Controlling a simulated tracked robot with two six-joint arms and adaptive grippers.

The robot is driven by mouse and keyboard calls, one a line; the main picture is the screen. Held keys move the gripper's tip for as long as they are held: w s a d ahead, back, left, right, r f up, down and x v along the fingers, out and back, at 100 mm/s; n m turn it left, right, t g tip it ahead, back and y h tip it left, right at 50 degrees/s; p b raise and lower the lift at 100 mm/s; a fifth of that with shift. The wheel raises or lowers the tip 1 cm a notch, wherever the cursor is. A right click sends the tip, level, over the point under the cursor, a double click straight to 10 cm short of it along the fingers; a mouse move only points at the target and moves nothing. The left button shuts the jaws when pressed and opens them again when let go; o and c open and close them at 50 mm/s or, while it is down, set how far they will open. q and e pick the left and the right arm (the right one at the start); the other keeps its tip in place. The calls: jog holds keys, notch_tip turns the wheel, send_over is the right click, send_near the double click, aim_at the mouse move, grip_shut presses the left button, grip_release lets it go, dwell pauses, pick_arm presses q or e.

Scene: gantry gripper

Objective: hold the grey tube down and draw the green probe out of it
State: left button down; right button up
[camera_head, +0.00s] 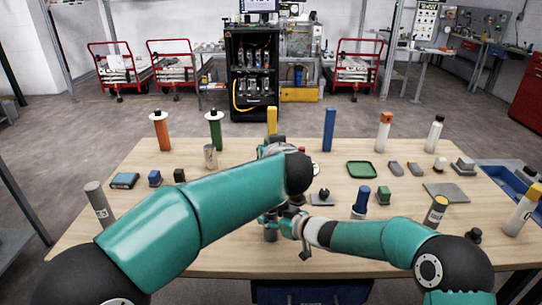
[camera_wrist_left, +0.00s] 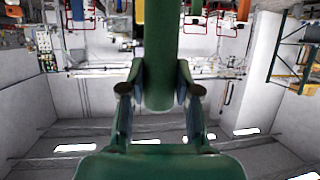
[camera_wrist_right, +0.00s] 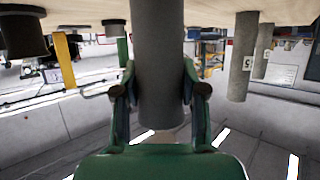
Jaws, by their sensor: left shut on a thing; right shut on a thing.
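The green probe (camera_wrist_left: 159,40) stands between the fingers of my left gripper (camera_wrist_left: 158,89), which is shut on it near one end. The probe's other end is outside the left wrist view. The grey tube (camera_wrist_right: 158,45) stands on the table, and my right gripper (camera_wrist_right: 159,90) is shut around it near its free end. No green shows coming out of that end in the right wrist view. In the head view the tube (camera_head: 270,234) is partly covered by my right gripper (camera_head: 283,220). My left gripper and the probe are mostly hidden behind my left arm there.
The wooden table (camera_head: 330,262) carries several upright cylinders, including a green one with a white collar (camera_head: 215,128) and an orange one (camera_head: 161,130). A dark knob on a grey plate (camera_head: 322,197) lies close to my right gripper.

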pick_arm(q)
jog(key=shift+r, duration=0.2)
dwell(0.5)
jog(key=shift+r, duration=1.4)
pick_arm(e)
jog(key=o, duration=1.2)
